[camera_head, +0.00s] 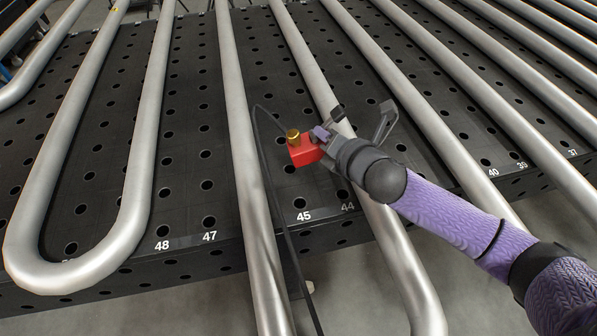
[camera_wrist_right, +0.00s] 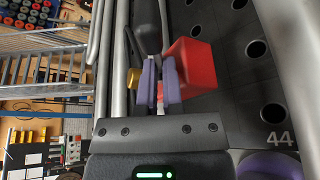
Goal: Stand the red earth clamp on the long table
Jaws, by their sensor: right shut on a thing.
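The red earth clamp (camera_head: 304,153) is a small red block with a brass knob on top. It is at the tips of my right gripper (camera_head: 322,137), above the long table (camera_head: 185,205), a black perforated top. In the right wrist view the red clamp (camera_wrist_right: 192,66) shows beside the purple fingers of my right gripper (camera_wrist_right: 160,82), which are closed together with a bit of red between them. The brass knob shows to the left of the fingers. I cannot tell whether the clamp touches the table. My left gripper is out of view.
Shiny steel serpentine tubes (camera_head: 140,150) run across the table, with narrow perforated strips free between them. A black cable (camera_head: 274,205) runs from near the clamp over the table's front edge. White numbers mark that edge. A wire rack (camera_wrist_right: 45,62) shows in the right wrist view.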

